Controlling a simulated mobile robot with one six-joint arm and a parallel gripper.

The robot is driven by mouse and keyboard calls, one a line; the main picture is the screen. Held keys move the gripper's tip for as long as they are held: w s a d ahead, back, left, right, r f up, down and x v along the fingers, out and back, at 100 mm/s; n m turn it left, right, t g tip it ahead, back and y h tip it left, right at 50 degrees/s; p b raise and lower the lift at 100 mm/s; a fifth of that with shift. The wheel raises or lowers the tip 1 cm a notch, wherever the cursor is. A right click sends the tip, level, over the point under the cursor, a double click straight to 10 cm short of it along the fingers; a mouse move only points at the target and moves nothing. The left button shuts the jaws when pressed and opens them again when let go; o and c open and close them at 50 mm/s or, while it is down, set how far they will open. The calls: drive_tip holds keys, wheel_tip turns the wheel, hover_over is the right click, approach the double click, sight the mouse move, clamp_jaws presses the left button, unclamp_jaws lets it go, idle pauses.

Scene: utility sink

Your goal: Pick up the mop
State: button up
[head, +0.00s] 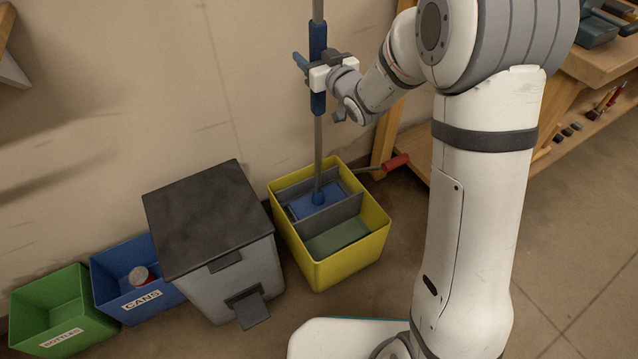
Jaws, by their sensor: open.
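The mop (318,150) stands upright, with a grey pole, a blue grip section (318,42) and a blue head (316,203). Its head is down inside the yellow mop bucket (322,272), in the rear compartment behind a grey divider. My gripper (308,66) is at the blue grip section, high above the bucket. Its jaws are open, with the pole at or between them. The fingers partly hide the pole, and I cannot tell whether they touch it.
A grey pedal bin (225,278) with a black lid stands left of the bucket. A blue cans bin (120,272) and a green bottles bin (65,310) stand farther left. A red-handled lever (390,163) sticks out right of the bucket. A wooden workbench (590,60) is at right. The wall is close behind.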

drive_tip(key=shift+c, duration=0.3)
clamp_jaws()
drive_tip(key=shift+r, duration=0.15)
wheel_tip(320, 180, up, 13)
drive_tip(key=p, duration=0.5)
drive_tip(key=shift+p, duration=0.3)
